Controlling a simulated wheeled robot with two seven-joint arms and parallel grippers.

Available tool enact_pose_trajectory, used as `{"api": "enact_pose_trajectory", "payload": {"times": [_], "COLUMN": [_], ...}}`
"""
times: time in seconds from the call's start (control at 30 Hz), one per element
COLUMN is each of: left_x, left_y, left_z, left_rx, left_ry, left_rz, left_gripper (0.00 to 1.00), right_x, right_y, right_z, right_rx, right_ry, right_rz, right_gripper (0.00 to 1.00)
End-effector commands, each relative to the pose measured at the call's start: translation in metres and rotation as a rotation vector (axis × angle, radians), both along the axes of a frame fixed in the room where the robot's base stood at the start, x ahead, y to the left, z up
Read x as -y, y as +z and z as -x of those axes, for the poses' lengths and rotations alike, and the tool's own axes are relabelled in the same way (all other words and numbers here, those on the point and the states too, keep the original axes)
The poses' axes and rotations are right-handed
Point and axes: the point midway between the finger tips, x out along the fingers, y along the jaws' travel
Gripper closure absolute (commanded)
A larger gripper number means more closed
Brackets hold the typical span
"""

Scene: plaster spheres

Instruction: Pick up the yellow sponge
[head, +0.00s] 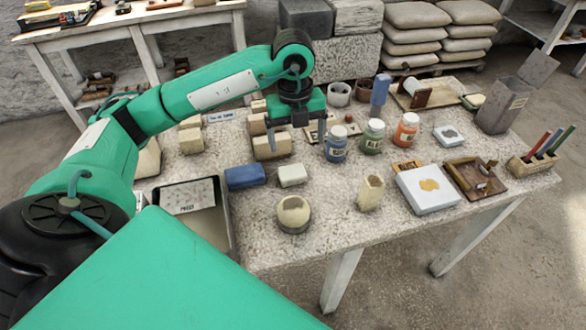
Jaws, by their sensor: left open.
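No clearly yellow sponge stands out. A pale yellowish upright block (371,193) stands near the front of the speckled table (335,230); I cannot tell if it is a sponge. A white slab (412,203) to its right bears a small yellow-tan patch (428,185), also unclear. Pale beige blocks (272,148) lie beside and behind my left gripper. My left gripper (297,140) points down over the table, its two fingers wide apart, with nothing seen held. Its fingertips are close to these beige blocks; contact is unclear. My right gripper is not in view.
A blue block (245,177), a white block (292,175) and a round pale piece (293,214) lie in front of the gripper. Blue (336,142), green (373,136) and orange (406,130) jars stand to its right. A metal tray (228,222) is at left.

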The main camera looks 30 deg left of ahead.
Motion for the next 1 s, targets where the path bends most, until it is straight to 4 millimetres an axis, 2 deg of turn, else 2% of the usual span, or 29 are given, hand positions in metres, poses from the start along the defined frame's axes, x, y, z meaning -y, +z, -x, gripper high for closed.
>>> {"api": "enact_pose_trajectory", "payload": {"times": [0.03, 0.17, 0.5, 0.77, 1.0], "left_x": [-0.007, -0.013, -0.012, -0.013, -0.015], "left_y": [-0.001, -0.009, -0.071, -0.091, -0.125], "left_z": [-0.001, -0.001, 0.000, -0.001, -0.003], "left_rx": [0.000, -0.004, -0.006, -0.005, -0.005], "left_ry": [0.017, 0.036, 0.033, 0.032, 0.032], "left_rz": [-0.028, -0.054, -0.050, -0.049, -0.049], "left_gripper": [0.11, 0.11, 0.11, 0.11, 0.11], "right_x": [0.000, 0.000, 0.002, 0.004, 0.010], "right_y": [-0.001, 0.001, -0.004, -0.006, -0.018], "right_z": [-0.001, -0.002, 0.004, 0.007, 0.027], "right_rx": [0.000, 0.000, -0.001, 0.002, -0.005], "right_ry": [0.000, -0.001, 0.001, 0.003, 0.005], "right_rz": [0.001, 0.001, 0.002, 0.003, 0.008], "right_gripper": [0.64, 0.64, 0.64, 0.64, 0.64]}}
